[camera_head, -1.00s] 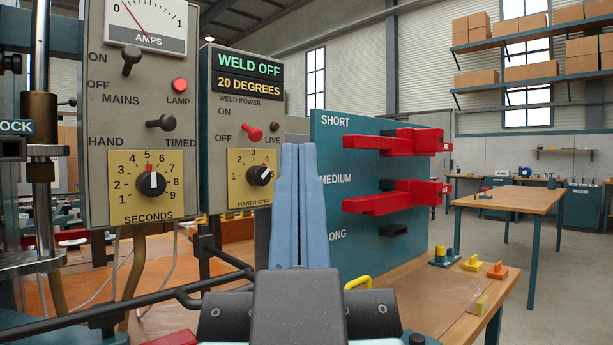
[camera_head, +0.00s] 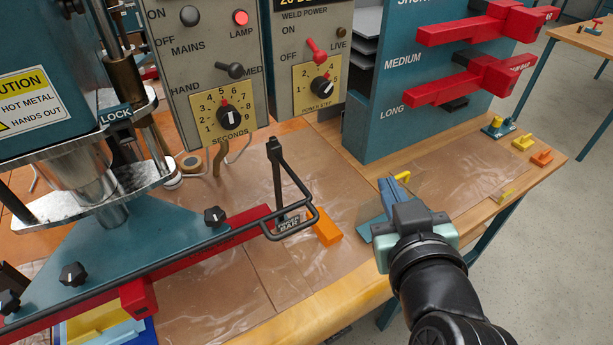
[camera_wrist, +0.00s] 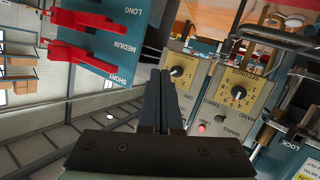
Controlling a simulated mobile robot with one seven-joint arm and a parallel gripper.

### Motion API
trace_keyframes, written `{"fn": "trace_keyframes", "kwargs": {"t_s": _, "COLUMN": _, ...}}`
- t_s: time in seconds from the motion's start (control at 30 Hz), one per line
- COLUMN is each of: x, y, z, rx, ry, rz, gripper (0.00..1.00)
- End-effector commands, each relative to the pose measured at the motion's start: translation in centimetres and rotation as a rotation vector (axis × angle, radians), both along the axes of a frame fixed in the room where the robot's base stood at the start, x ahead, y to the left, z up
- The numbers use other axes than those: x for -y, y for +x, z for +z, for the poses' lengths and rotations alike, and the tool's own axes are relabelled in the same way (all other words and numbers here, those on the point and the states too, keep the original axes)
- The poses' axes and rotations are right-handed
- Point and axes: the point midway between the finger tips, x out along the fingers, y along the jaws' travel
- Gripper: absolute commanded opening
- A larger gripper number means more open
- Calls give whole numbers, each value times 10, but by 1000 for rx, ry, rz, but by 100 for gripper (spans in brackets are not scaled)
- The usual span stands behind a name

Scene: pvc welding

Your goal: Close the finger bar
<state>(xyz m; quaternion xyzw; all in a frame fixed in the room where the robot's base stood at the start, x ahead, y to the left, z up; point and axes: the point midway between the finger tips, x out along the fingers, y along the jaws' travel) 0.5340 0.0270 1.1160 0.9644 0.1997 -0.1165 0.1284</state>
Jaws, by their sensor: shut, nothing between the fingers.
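The finger bar (camera_head: 297,226) is a black rod with a looped end, in the lower left and middle of the head view. Its long rod runs along the front of the teal press bed (camera_head: 130,262), and its loop surrounds a small label plate beside a black upright post (camera_head: 278,178). My gripper (camera_head: 388,186) is to the right of the loop, clearly apart from it, above the bench. Its blue fingers are together and empty. They also show side by side in the wrist view (camera_wrist: 162,76).
A grey control box (camera_head: 215,75) stands behind the bar. A teal board (camera_head: 400,125) with red bars (camera_head: 470,85) stands behind my gripper. An orange block (camera_head: 326,232) lies beside the loop. A red bar (camera_head: 225,235) lies along the press bed.

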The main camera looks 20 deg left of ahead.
Motion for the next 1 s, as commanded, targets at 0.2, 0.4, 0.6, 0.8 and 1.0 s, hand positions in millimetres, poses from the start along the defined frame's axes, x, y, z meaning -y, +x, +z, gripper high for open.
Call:
{"fn": "trace_keyframes", "kwargs": {"t_s": 0.2, "x": -11, "y": -29, "z": 16, "rx": -174, "ry": -35, "rz": 143, "gripper": 0}}
{"fn": "trace_keyframes", "kwargs": {"t_s": 0.4, "x": -22, "y": -66, "z": 24, "rx": -296, "ry": -47, "rz": 290, "gripper": 0}}
{"fn": "trace_keyframes", "kwargs": {"t_s": 0.6, "x": -30, "y": -95, "z": 30, "rx": -364, "ry": -43, "rz": 398, "gripper": 0}}
{"fn": "trace_keyframes", "kwargs": {"t_s": 0.8, "x": -34, "y": -103, "z": 26, "rx": -383, "ry": -39, "rz": 435, "gripper": 0}}
{"fn": "trace_keyframes", "kwargs": {"t_s": 1.0, "x": -51, "y": -91, "z": 12, "rx": -384, "ry": -40, "rz": 439, "gripper": 0}}
